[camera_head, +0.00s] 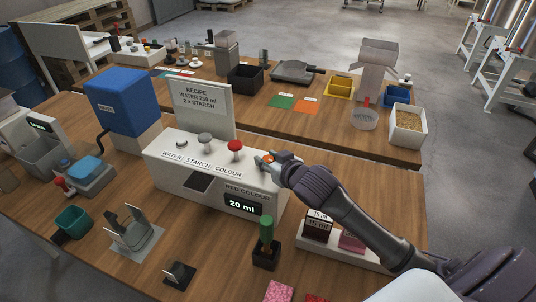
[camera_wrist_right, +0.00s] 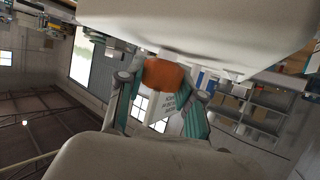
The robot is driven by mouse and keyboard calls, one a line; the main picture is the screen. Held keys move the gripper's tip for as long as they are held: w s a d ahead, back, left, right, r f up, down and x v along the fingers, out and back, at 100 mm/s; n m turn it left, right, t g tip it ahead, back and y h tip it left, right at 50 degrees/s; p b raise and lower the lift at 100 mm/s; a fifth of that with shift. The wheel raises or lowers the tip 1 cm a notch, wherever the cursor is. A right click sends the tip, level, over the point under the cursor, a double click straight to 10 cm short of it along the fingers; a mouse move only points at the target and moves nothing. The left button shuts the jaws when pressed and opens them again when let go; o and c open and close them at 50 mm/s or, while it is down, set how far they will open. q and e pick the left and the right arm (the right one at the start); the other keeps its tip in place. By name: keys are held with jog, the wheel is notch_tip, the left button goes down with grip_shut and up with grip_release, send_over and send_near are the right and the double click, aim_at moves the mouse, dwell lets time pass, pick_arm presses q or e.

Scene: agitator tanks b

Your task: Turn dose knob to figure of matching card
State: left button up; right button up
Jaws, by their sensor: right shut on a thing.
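The white dosing unit (camera_head: 215,178) stands mid-table, marked WATER, STARCH, COLOUR. Its display (camera_head: 243,205) reads "20 ml" under RED COLOUR. My right gripper (camera_head: 266,160) is at the unit's top right end, shut on an orange knob (camera_head: 269,158), mostly hidden by the fingers. In the right wrist view the orange knob (camera_wrist_right: 163,74) sits between the teal fingers. A dark red card (camera_head: 319,224) with small figures, perhaps 15 ml, and a pink card (camera_head: 351,242) stand in a white holder right of the unit. My left gripper is not in view.
A recipe board (camera_head: 203,105) rises behind. A black holder with a green-handled tool (camera_head: 266,240) stands in front. A pink card (camera_head: 279,291) lies at the front edge.

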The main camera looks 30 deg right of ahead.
jog(key=shift+m+h, duration=0.3)
dwell(0.4)
jog(key=o, duration=1.2)
jog(key=v, duration=1.2)
